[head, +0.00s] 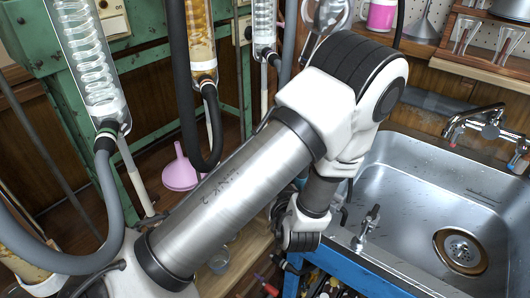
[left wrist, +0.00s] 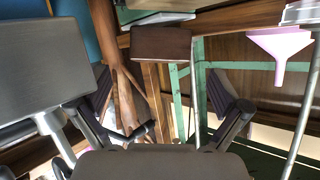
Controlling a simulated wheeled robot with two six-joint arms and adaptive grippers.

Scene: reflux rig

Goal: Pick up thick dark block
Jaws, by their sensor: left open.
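A thick dark brown block (left wrist: 161,44) shows in the left wrist view, at the upper middle. It meets a wooden board in the picture. My left gripper (left wrist: 163,98) is open, with one finger on each side of the picture. The block appears beyond the gap between the fingertips, apart from them, and nothing is between the fingers. In the head view my left arm crosses the middle and its wrist points down beside the blue bench; its fingers are hard to make out. I cannot make out the block there. My right gripper is in neither view.
A pink funnel (head: 181,169) stands on the low wooden shelf; it also shows in the left wrist view (left wrist: 279,47). A green frame (head: 146,118) with glass condensers and hoses is at left. A steel sink (head: 420,185) is at right, beside the blue bench (head: 350,272).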

